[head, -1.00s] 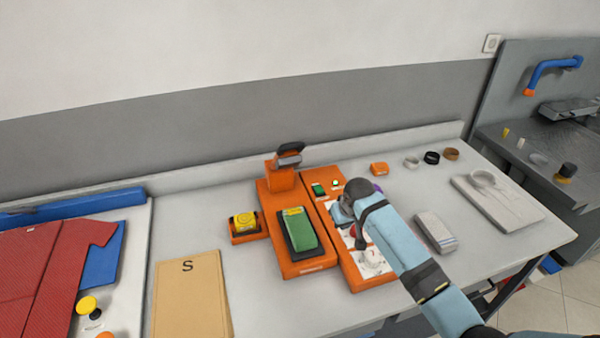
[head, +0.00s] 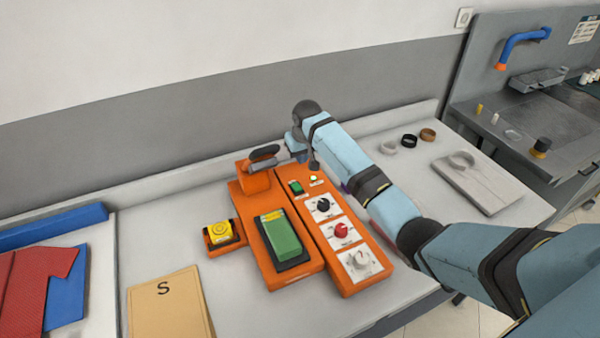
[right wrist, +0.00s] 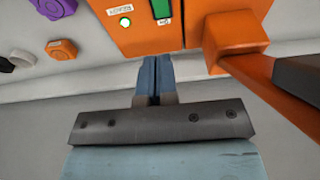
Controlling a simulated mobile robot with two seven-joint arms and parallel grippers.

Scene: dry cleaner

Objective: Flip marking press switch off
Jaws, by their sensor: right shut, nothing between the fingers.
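The orange marking press (head: 240,228) stands on the table with a green pad on its bed. The panel beside it carries a small green switch (head: 296,187) and a lit greenish-white lamp (head: 313,178). In the right wrist view the switch (right wrist: 161,9) is cut by the top edge, with the lamp (right wrist: 125,22) to its left. My right gripper (head: 301,158) is behind the panel's far end, shut and empty. Its blue fingers (right wrist: 153,62) point toward the panel edge, apart from the switch. My left gripper is not in view.
Black, red and white knobs (head: 341,230) run down the panel. The press's dark handle (head: 263,153) is close left of my right gripper. A yellow button box (head: 221,234) and tan board (head: 168,305) lie left. Several rings (head: 409,141) lie right.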

